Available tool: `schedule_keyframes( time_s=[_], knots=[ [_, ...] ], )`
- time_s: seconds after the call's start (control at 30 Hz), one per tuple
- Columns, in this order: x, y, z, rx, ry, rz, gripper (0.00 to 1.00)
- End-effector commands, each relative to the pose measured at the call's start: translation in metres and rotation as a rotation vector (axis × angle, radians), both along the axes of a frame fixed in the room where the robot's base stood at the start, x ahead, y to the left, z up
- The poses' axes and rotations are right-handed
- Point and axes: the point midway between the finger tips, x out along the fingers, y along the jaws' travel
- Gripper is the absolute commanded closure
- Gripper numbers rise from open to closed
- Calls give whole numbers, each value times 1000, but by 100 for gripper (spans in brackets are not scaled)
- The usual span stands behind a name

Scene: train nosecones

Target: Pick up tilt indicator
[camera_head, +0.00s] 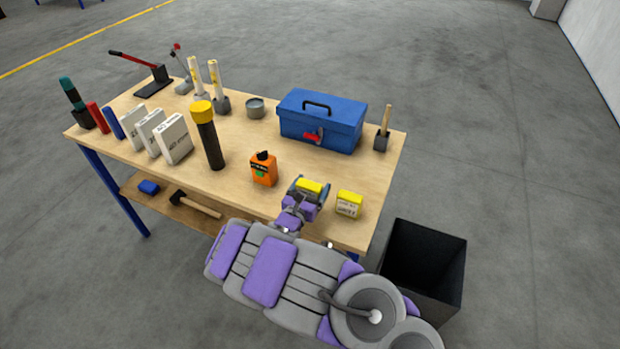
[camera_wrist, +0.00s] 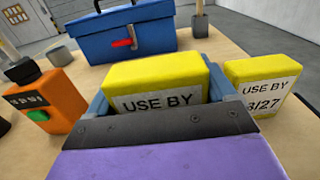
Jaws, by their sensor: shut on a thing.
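A yellow box-shaped item (camera_wrist: 155,82) with a white "USE BY" label, which I take for a tilt indicator, is between the blue fingers of my gripper (camera_head: 308,188). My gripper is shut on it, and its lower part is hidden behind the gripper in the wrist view. In the head view its yellow top (camera_head: 309,187) shows between the fingers, over the front part of the table. I cannot tell whether it touches the table. A second yellow item (camera_head: 349,203) with a "USE BY" label stands just right of my gripper; it also shows in the wrist view (camera_wrist: 262,84).
A blue toolbox (camera_head: 321,121) stands behind. A black-and-yellow cylinder (camera_head: 208,136) and white boxes (camera_head: 175,139) stand further left on the table (camera_head: 240,135). A black bin (camera_head: 424,266) is right of the table.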

Motion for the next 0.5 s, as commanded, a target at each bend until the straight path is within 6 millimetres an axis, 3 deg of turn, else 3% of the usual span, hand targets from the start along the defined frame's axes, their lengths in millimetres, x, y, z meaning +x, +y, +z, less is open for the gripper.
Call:
schedule_keyframes(
  time_s=[0.3, 0.5],
  knots=[
    [-72, -10, 9, -7, -1, 5, 47],
    [-99, -15, 10, -1, 3, 2, 47]
  ],
)
